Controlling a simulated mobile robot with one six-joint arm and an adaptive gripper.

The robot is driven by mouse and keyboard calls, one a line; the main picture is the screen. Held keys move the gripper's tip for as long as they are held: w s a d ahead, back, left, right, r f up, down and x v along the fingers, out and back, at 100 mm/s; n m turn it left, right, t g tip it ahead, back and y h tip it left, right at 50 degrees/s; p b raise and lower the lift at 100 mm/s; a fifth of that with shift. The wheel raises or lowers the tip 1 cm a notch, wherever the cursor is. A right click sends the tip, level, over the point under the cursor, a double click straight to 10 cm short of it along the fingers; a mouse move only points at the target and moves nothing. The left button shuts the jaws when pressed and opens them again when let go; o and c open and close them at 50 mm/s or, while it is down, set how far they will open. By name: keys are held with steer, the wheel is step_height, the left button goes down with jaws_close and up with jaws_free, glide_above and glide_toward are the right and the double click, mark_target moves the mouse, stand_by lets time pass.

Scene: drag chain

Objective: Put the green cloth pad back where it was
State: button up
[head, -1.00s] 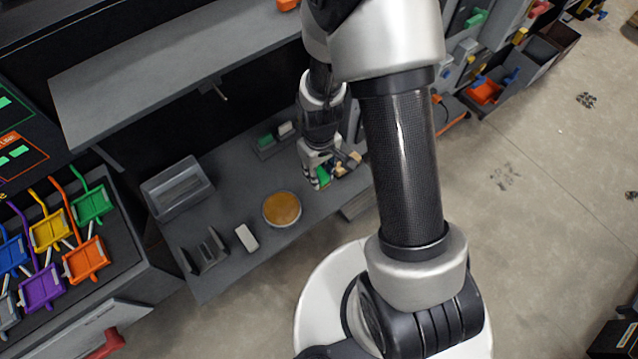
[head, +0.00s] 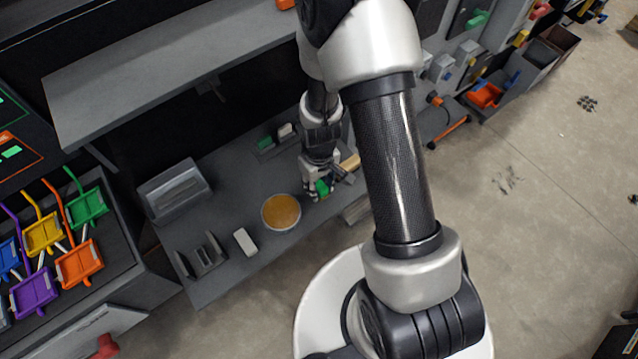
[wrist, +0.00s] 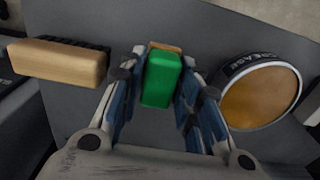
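The green cloth pad (wrist: 161,80) is a small upright green block between the blue-lined fingers of my gripper (wrist: 160,92) in the wrist view. The fingers lie close along both its sides and appear shut on it. In the head view the pad (head: 322,187) shows at the fingertips of my gripper (head: 318,188), low over the front part of the grey bench, right of the round amber dish. I cannot tell whether its underside touches the bench. A small tan edge shows just behind the pad in the wrist view.
The round amber dish (head: 281,212) is close right of the gripper in the wrist view (wrist: 260,95). A wooden-backed brush (wrist: 58,62) lies left there. A tray (head: 272,150) with a green and a white block stands behind. A white block (head: 245,241) and a rack (head: 203,255) are at left.

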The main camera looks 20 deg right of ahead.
steer(key=shift+o, duration=1.3)
step_height(320, 180, up, 12)
steer(key=p, duration=0.4)
step_height(320, 180, up, 10)
steer(key=t, duration=0.1)
glide_above(319, 184)
steer(key=s+r+m+t, duration=0.3)
steer(key=s+r, duration=1.2)
steer(key=r, duration=0.1)
steer(key=shift+r+m+t, duration=0.3)
steer(key=shift+r, duration=0.1)
